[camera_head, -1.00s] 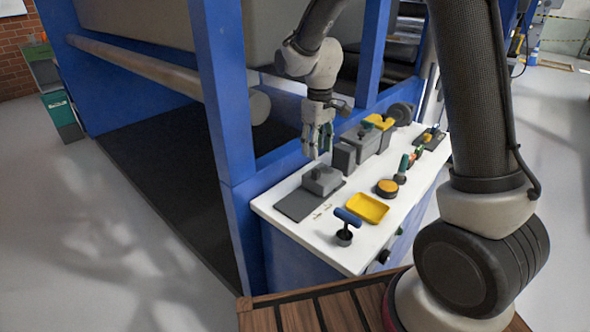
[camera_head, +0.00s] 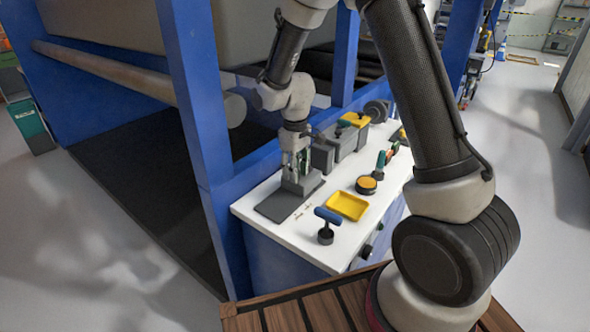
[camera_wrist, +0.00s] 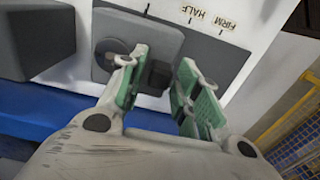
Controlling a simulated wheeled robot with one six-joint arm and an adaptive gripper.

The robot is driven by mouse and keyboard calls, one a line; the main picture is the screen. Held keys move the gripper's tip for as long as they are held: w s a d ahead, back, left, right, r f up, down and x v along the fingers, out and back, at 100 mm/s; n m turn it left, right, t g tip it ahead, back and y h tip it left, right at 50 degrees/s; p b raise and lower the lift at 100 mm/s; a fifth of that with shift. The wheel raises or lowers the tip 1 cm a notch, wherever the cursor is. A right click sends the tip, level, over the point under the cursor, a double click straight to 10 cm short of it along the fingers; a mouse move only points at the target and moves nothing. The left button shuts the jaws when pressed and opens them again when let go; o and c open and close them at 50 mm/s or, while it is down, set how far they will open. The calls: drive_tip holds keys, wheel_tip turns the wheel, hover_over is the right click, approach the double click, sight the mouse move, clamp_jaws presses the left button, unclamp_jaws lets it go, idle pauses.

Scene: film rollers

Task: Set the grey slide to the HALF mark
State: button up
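The grey slide (camera_head: 301,184) is a block on the far end of a flat dark plate (camera_head: 272,209) on the white bench top. In the wrist view the slide (camera_wrist: 150,38) lies left of the HALF mark (camera_wrist: 193,13), nearest the leftmost tick, whose label is out of view. The FIRM mark (camera_wrist: 222,23) is further right. My gripper (camera_head: 296,168) is down over the slide. In the wrist view its green-padded fingers (camera_wrist: 160,88) are apart, either side of a dark knob (camera_wrist: 160,73); a gap shows at the right finger.
A grey box (camera_wrist: 35,38) stands close left of the slide in the wrist view. On the bench are a yellow tray (camera_head: 347,206), a blue-handled tool (camera_head: 327,224) and a yellow-topped disc (camera_head: 366,184). A blue frame post (camera_head: 195,100) rises left of the bench.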

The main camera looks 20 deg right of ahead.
clamp_jaws()
drive_tip(key=s+a, duration=0.2)
drive_tip(key=a, duration=0.1)
drive_tip(key=s+a, duration=0.1)
drive_tip(key=a, duration=0.1)
drive_tip(key=shift+s, duration=0.25)
drive_tip(key=shift+o, duration=2.2)
unclamp_jaws()
wheel_tip(320, 180, up, 12)
